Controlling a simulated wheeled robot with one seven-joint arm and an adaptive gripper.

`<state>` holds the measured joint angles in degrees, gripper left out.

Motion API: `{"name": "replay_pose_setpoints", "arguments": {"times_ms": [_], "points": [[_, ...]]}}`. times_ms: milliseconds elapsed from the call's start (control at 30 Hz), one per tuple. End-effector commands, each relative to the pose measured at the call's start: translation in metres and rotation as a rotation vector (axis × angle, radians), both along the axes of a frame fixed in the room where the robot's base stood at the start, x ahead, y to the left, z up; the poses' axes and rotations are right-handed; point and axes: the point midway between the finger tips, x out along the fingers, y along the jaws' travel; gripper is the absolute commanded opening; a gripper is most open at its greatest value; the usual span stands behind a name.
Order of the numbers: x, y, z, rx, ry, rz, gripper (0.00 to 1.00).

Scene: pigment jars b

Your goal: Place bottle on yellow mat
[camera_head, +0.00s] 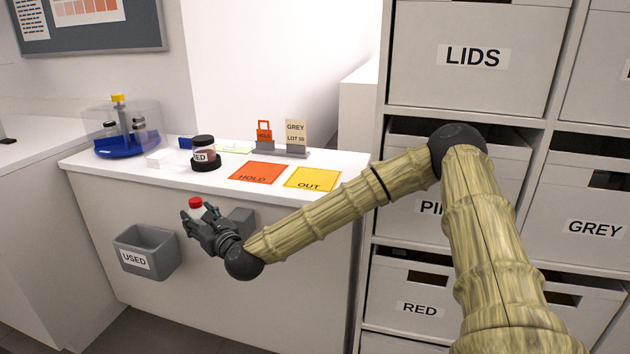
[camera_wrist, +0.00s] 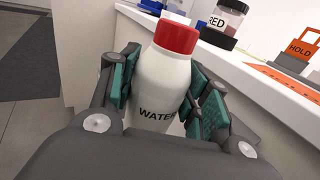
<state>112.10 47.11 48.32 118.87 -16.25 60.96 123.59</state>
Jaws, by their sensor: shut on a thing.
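My gripper (camera_head: 203,213) is shut on a white bottle with a red cap, labelled WATER. The bottle (camera_wrist: 160,87) stands between the two teal-padded fingers in the wrist view, slightly tilted. In the head view its red cap (camera_head: 195,203) shows above the fingers, and most of its body is hidden. The yellow mat (camera_head: 313,178), marked OUT, lies bare on the counter at the right end.
An orange HOLD mat (camera_head: 256,172) lies left of the yellow mat. A RED jar (camera_head: 204,150) stands on a dark base on the counter. A sign stand (camera_head: 283,150) is behind the mats. The USED bin (camera_head: 146,249) hangs on the counter front. Shelves with boxes stand at right.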

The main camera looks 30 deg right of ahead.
Motion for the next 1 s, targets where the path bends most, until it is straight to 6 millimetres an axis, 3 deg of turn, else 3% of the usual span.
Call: {"name": "replay_pose_setpoints", "arguments": {"times_ms": [33, 100, 300, 667, 1000], "points": [[0.007, -0.011, 0.022, 0.002, -0.008, -0.001, 0.19], [0.014, -0.025, 0.046, 0.002, -0.007, -0.003, 0.19], [0.022, -0.074, 0.088, 0.002, -0.004, -0.057, 0.19], [0.019, -0.174, 0.139, 0.003, -0.003, -0.205, 0.19], [0.002, -0.274, 0.179, 0.003, -0.003, -0.349, 0.19]]}}
